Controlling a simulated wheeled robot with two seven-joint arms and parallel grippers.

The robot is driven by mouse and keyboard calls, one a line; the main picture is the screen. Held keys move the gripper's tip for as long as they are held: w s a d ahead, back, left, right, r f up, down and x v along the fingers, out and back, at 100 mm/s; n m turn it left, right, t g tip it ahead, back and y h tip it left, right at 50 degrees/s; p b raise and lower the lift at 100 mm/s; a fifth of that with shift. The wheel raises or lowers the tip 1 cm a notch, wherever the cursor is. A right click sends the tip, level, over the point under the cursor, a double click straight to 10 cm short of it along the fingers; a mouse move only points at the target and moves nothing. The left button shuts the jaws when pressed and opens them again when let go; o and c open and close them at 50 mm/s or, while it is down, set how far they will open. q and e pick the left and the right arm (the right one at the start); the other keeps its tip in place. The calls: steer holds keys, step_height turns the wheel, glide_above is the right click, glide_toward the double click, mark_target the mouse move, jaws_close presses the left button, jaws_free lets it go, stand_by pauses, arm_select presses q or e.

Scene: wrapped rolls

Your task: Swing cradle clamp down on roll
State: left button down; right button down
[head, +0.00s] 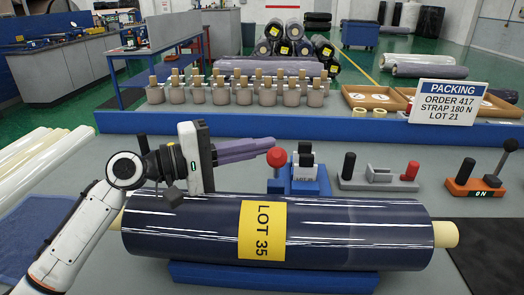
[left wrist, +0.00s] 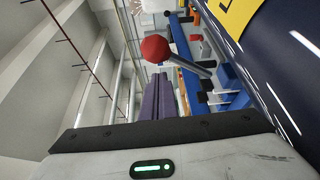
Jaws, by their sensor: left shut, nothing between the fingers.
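The roll (head: 180,230) is wrapped in dark blue film with a yellow LOT 35 label (head: 262,230), and lies on a blue cradle (head: 270,278). Behind it a red knob (head: 276,157) tops a short grey stem beside a blue block (head: 312,183) with black and white parts. The stem looks raised, not lying across the roll. My left gripper (head: 268,145) is shut and empty above the roll's far side, its purple fingers pointing right, tips close by the knob. In the left wrist view the knob (left wrist: 155,49) shows just beyond the fingers (left wrist: 158,98); contact is unclear. My right gripper is out of view.
A grey fixture (head: 378,178) with black and red posts and an orange switch box (head: 474,185) stand to the right. A blue-edged shelf with several capped pots (head: 243,95) and a PACKING sign (head: 447,101) lies behind.

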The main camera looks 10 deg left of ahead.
arm_select(q)
steer(key=v, duration=0.3)
steer(key=w+b+v, duration=0.1)
steer(key=v, duration=0.2)
steer(key=a+b+v, duration=0.1)
steer(key=v, duration=0.2)
steer(key=shift+w+a+f, duration=0.15)
steer(key=shift+w+f, duration=0.05)
